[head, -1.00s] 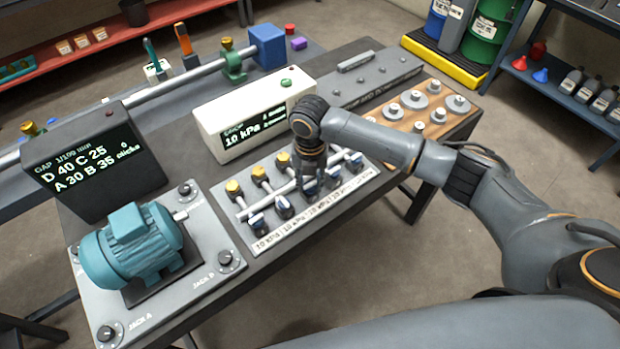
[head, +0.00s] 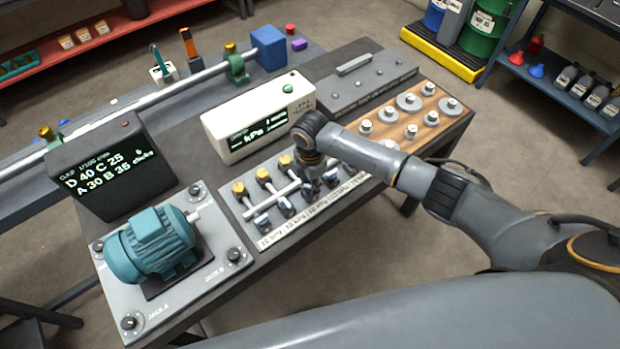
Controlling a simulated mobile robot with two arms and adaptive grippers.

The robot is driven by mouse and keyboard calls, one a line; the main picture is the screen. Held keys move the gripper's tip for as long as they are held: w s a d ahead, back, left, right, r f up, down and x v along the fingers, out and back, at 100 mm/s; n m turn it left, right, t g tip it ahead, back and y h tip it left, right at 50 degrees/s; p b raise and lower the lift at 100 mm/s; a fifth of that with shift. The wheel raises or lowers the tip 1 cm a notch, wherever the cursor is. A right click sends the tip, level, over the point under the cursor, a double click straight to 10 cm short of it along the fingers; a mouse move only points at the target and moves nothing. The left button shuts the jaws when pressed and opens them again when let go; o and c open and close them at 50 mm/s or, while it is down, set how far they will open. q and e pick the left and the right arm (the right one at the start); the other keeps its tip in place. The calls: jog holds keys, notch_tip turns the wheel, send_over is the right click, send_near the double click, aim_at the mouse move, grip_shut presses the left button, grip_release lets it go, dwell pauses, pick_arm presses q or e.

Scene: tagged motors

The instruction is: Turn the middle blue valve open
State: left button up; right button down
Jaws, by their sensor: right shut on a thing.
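A row of blue-and-white valve handles sits along the front of a grey valve panel (head: 249,229). The two leftmost blue valves, the outer one (head: 263,223) and its neighbour (head: 287,208), are uncovered. My right gripper (head: 312,190) reaches down over the middle of the row, shut on the middle blue valve, which its fingers mostly hide. More blue valves to its right are partly covered by my arm. Yellow caps (head: 239,188) stand behind the valves along a pale pipe. My left gripper is out of view.
A white readout box (head: 225,136) marked kPa stands just behind the panel. A teal motor (head: 152,243) on a grey plate is at left, beside a dark display box (head: 112,172). Metal weights on a wooden board (head: 446,122) lie to the right.

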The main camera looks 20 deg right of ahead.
jog(key=m+p, duration=0.2)
jog(key=m, duration=0.1)
jog(key=shift+r+m, duration=0.15)
jog(key=shift+m, duration=0.15)
jog(key=shift+m+p, duration=0.65)
jog(key=shift+m, duration=0.85)
jog(key=c, duration=1)
grip_release()
notch_tip(320, 180, up, 12)
jog(key=shift+d+f, duration=0.1)
jog(key=shift+f, duration=0.05)
